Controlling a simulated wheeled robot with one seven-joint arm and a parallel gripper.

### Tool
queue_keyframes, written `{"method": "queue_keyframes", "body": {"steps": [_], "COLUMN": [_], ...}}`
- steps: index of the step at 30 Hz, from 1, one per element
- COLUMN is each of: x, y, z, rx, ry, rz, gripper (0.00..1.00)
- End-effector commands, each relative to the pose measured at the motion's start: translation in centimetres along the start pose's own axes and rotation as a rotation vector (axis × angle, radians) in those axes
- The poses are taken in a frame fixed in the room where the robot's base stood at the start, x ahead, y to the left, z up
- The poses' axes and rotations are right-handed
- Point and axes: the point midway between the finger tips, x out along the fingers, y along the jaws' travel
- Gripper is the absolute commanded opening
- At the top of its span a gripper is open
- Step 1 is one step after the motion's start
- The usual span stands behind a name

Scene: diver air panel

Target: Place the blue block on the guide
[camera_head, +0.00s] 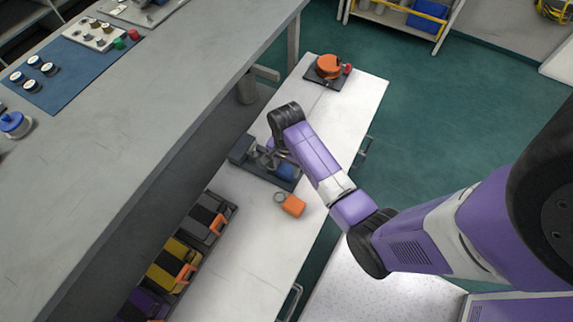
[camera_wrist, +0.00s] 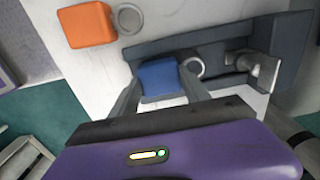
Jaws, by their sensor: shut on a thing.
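The blue block (camera_wrist: 159,78) is between the two fingers of my gripper (camera_wrist: 161,82), which is shut on it. In the head view the blue block (camera_head: 286,171) shows at the near right end of a dark grey fixture, which looks like the guide (camera_head: 262,172). In the wrist view the guide (camera_wrist: 205,40) has a raised wall behind the block and a grey metal fitting (camera_wrist: 262,72) at right. A pale ring (camera_wrist: 193,66) lies beside the block. I cannot tell whether the block touches the guide's base. The block's near side is partly hidden.
An orange block (camera_head: 293,205) with a grey ring (camera_head: 279,197) beside it lies on the white bench near the guide. An orange round device (camera_head: 328,67) stands at the bench's far end. Cases with orange handles (camera_head: 172,265) line the left side. A grey counter (camera_head: 130,110) overhangs the left.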

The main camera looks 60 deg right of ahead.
Motion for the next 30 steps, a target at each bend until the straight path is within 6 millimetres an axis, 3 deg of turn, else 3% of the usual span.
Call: {"method": "queue_keyframes", "body": {"steps": [4, 5, 7, 20, 30], "x": [0.1, 0.3, 0.2, -0.4, -6.7], "y": [-0.1, 0.0, 0.0, -0.1, -0.1], "z": [-0.1, 0.0, 0.0, 0.0, -0.1], "rx": [0.0, 0.0, 0.0, 0.0, 0.001], "ry": [0.002, 0.0, 0.0, 0.001, 0.002], "rz": [-0.003, 0.001, 0.001, -0.002, -0.003], "gripper": [0.0, 0.6, 0.74, 0.76, 0.76]}}
